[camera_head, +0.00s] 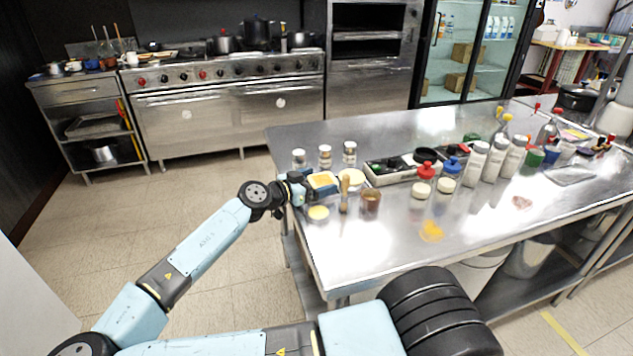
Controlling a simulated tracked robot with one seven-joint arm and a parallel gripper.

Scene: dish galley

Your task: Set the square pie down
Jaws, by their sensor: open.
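The square pie (322,180) has a yellow top and lies near the left end of the steel table (375,250). My gripper (307,187) is at the pie's left side with its jaws open. The fingers are small and dark here, and I cannot tell whether they touch the pie. The pie's underside is hidden, so its contact with the table is not clear.
Close around the pie stand several shakers (325,156), a round pale-topped item (352,178), a yellow-topped cup (318,214), an upright wooden-looking item (344,193) and a brown cup (370,200). A grey tray (395,177) lies to the right. The table's front left is clear.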

